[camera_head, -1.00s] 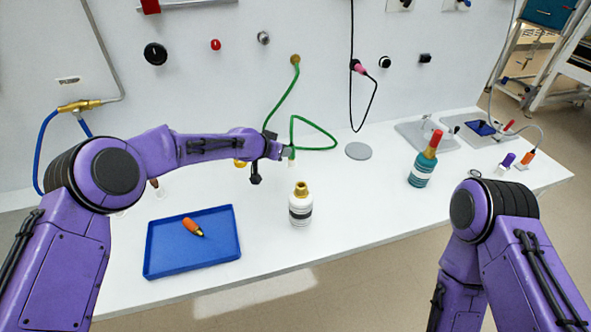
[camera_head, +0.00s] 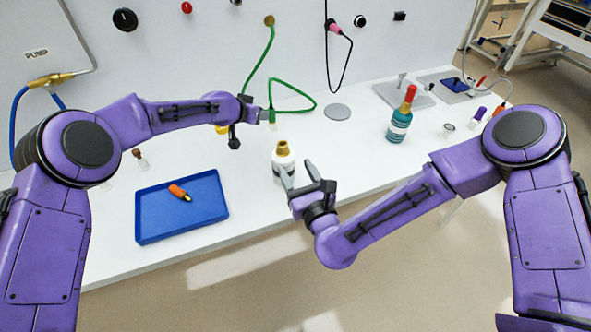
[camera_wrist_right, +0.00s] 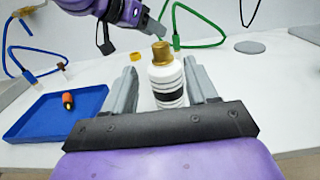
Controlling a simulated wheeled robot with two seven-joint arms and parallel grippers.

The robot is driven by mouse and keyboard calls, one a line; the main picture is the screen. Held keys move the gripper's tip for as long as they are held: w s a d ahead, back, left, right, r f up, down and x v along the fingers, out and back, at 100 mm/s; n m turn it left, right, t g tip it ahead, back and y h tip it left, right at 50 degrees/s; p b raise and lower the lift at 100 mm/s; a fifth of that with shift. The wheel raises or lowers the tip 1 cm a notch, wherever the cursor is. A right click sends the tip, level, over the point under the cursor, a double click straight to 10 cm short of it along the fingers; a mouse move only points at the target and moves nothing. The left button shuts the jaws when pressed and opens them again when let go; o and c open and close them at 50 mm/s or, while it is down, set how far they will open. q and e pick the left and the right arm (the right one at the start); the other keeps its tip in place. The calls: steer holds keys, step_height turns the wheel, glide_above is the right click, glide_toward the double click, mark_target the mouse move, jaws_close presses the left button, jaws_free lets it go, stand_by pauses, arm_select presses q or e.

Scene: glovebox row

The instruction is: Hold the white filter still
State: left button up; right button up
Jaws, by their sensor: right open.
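The white filter (camera_head: 284,160), a white bottle shape with a dark band and brass top, stands upright on the bench near its front edge. My right gripper (camera_head: 297,173) is open just in front of it, its fingers pointing at it. In the right wrist view the filter (camera_wrist_right: 166,84) appears between the two spread fingers; I cannot tell whether they reach around it. My left gripper (camera_head: 266,116) is behind and left of the filter, above the bench, and appears shut on the end of the green hose (camera_head: 300,109). Its fingertips are small in view.
A blue tray (camera_head: 150,225) with an orange-and-black piece (camera_head: 179,192) is at the left. A teal bottle with a red top (camera_head: 400,122) and a grey disc (camera_head: 337,112) stand to the right. A yellow part (camera_wrist_right: 135,57) lies behind the filter.

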mark_target(285, 149)
steer(key=x, duration=1)
steer(key=shift+w+f, duration=0.2)
steer(key=shift+w, duration=0.05)
steer(key=shift+a, duration=0.1)
jaws_close()
stand_by(0.3)
